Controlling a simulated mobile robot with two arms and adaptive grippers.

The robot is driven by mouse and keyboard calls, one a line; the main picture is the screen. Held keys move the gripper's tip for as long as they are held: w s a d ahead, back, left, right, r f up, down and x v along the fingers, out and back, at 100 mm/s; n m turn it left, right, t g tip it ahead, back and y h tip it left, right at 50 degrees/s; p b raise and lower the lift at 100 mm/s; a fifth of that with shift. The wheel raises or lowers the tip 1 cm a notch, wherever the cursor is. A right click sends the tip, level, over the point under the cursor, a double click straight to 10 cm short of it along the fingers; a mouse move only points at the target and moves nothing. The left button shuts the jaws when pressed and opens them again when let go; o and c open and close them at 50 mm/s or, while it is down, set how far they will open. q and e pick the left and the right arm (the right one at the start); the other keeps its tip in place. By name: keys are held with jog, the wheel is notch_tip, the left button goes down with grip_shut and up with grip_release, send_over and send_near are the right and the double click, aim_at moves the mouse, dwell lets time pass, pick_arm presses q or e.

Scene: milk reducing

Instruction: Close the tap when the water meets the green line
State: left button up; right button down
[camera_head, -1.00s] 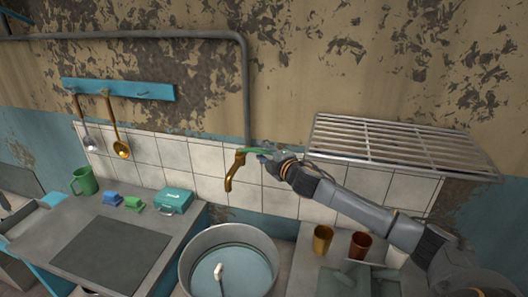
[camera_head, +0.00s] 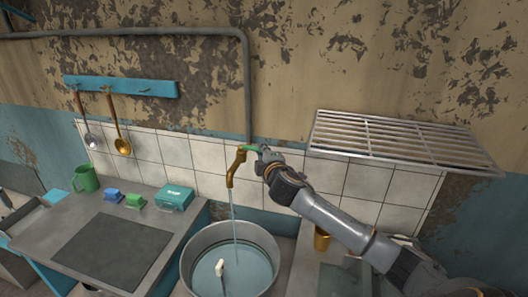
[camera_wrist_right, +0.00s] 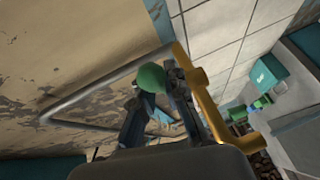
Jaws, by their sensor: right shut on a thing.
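The brass tap (camera_head: 235,168) comes from the wall pipe above the round metal pot. A thin stream of water (camera_head: 233,215) runs from its spout into the pot (camera_head: 190,262). Water (camera_head: 250,266) stands in the pot, with a small white object (camera_head: 220,268) in it. I cannot make out a green line on the pot. My right gripper (camera_head: 261,152) is at the tap's green handle (camera_head: 249,148). In the right wrist view the gripper (camera_wrist_right: 155,92) is shut on the green handle (camera_wrist_right: 151,77), beside the brass tap (camera_wrist_right: 205,100). My left gripper is not in view.
A wire rack (camera_head: 395,140) hangs on the wall at the right, above my right arm. A copper cup (camera_head: 322,238) stands below my arm. A green mug (camera_head: 86,178), sponges and a teal box (camera_head: 175,198) stand on the left counter.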

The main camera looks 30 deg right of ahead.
jog(key=shift+s+a, duration=0.1)
jog(key=shift+a, duration=0.05)
jog(key=c, duration=1.3)
grip_release()
jog(key=shift+c, duration=0.2)
jog(key=v, duration=1.2)
jog(key=shift+a, duration=0.2)
